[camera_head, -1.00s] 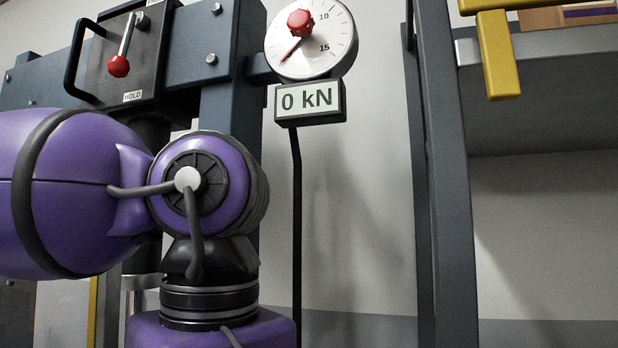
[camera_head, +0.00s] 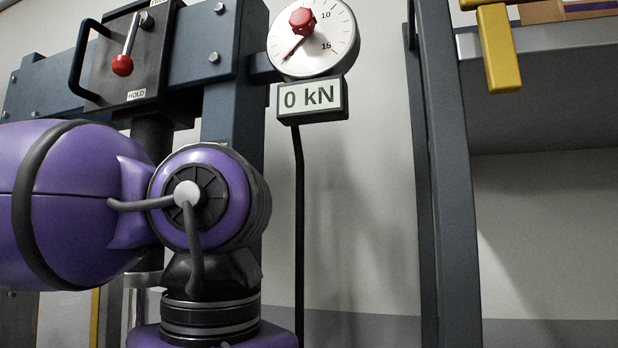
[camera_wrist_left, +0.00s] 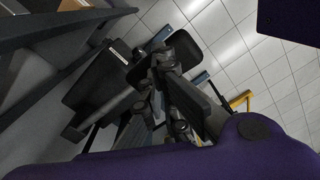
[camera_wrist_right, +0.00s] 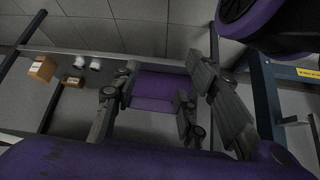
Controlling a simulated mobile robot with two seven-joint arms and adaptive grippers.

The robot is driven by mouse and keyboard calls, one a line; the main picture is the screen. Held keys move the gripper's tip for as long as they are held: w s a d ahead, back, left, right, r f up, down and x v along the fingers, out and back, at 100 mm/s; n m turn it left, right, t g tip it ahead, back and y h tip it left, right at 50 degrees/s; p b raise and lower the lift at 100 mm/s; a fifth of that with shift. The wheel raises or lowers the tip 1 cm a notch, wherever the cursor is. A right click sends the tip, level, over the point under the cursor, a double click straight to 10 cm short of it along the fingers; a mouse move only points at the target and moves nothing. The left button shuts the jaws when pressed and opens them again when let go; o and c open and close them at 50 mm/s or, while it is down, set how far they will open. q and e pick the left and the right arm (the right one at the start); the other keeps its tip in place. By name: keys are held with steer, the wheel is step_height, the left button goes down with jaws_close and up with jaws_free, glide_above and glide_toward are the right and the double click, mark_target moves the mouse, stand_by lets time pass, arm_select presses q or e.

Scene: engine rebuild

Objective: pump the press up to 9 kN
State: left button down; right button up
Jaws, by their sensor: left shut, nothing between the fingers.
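The press frame (camera_head: 232,110) is dark blue, at the left of the head view. Its round white gauge (camera_head: 325,50) has a red needle at the lower left of the dial and a red knob (camera_head: 302,20) in front. The display (camera_head: 312,99) below reads 0 kN. A lever with a red ball (camera_head: 122,65) hangs down near the HOLD label. A thin black rod (camera_head: 299,230) runs down below the display. In the left wrist view my left gripper (camera_wrist_left: 165,65) is shut and empty. In the right wrist view my right gripper (camera_wrist_right: 155,95) has its fingers apart, with nothing visibly held.
My purple arm covers the lower left of the press in the head view. A dark upright post (camera_head: 450,190) and a shelf (camera_head: 540,95) with a yellow bracket (camera_head: 498,55) stand at the right. Bare wall shows between rod and post.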

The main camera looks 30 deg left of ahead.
arm_select(q)
step_height(320, 180, down, 13)
steer(key=b, duration=0.8)
arm_select(e)
steer(key=s+f+g, duration=0.1)
steer(key=s+f, duration=0.2)
steer(key=f, duration=0.5)
arm_select(q)
step_height(320, 180, up, 10)
steer(key=p, duration=0.6)
steer(key=shift+f+p, duration=0.2)
steer(key=shift+p, duration=0.1)
step_height(320, 180, up, 6)
steer(key=p, duration=0.4)
steer(key=shift+r, duration=0.2)
steer(key=shift+r+p, duration=0.4)
steer(key=shift+f, duration=0.1)
arm_select(e)
steer(key=w+r+t, duration=0.1)
steer(key=w+r, duration=0.2)
steer(key=r, duration=0.7)
steer(key=shift+w+d, duration=0.15)
steer(key=shift+w, duration=0.05)
steer(key=shift+r, duration=0.1)
